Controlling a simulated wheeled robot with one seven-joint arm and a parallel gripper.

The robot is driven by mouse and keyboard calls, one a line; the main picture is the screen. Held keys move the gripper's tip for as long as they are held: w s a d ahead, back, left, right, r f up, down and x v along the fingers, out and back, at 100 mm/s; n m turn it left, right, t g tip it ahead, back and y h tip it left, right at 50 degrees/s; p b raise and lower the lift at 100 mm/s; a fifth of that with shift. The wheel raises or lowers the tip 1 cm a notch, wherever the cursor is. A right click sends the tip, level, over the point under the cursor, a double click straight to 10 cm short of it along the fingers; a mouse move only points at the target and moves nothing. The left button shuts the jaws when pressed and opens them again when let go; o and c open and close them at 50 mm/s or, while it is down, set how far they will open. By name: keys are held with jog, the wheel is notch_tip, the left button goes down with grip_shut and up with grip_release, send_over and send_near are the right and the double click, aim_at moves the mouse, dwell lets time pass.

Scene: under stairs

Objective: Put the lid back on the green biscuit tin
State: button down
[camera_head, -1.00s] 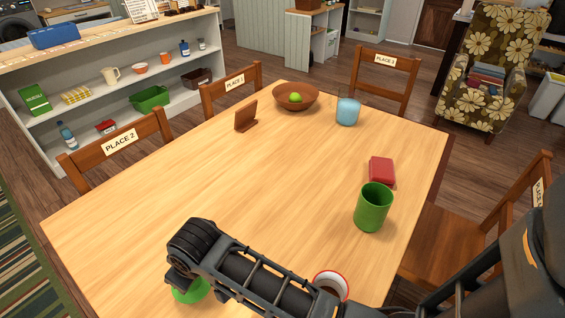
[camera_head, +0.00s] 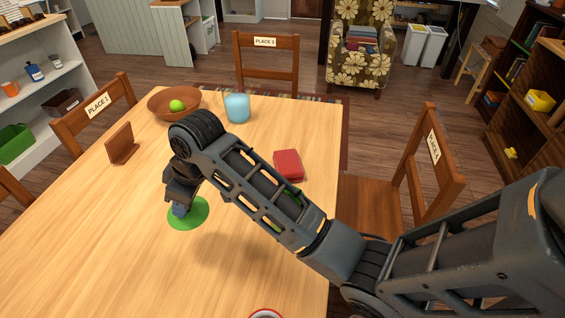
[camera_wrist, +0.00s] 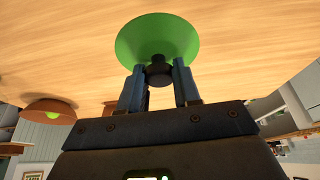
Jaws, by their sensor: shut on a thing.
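My gripper (camera_head: 179,207) is shut on the black knob (camera_wrist: 158,72) of the round green lid (camera_head: 188,216), which also shows from the wrist (camera_wrist: 155,36). The lid appears held above the wooden table, left of the tin; its exact height is hard to tell. The green biscuit tin (camera_head: 291,198) stands on the table behind my forearm in the head view. Only slivers of it show through the arm's frame, so its open top is hidden. The tin is not visible in the wrist view.
A red box (camera_head: 288,164) lies just beyond the tin. A blue cup (camera_head: 237,108), a brown bowl (camera_head: 160,103) with a green fruit, and a brown stand (camera_head: 122,145) are farther back. A red-rimmed round thing (camera_head: 265,314) is at the near edge. Chairs surround the table.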

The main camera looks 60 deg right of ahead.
jog(key=d+r+n, duration=0.2)
jog(key=d+r, duration=0.1)
jog(key=d, duration=0.1)
jog(key=shift+d+r+y, duration=0.1)
jog(key=shift+r+y, duration=0.3)
jog(key=s+d+r+n+g+y+b, duration=0.2)
jog(key=s+d+n+g+b, duration=0.1)
jog(key=s+d+n, duration=1.05)
notch_tip(320, 180, down, 6)
jog(key=s+a+m+b, duration=0.1)
jog(key=s+m+b, duration=0.1)
jog(key=m+b, duration=0.1)
jog(key=shift+s+r+m+b, duration=0.15)
jog(key=shift+s+m+b, duration=0.25)
jog(key=shift+b, duration=0.15)
jog(key=shift+f+b, duration=0.95)
jog(key=shift+b, duration=0.45)
jog(key=shift+c, duration=1.2)
grip_release()
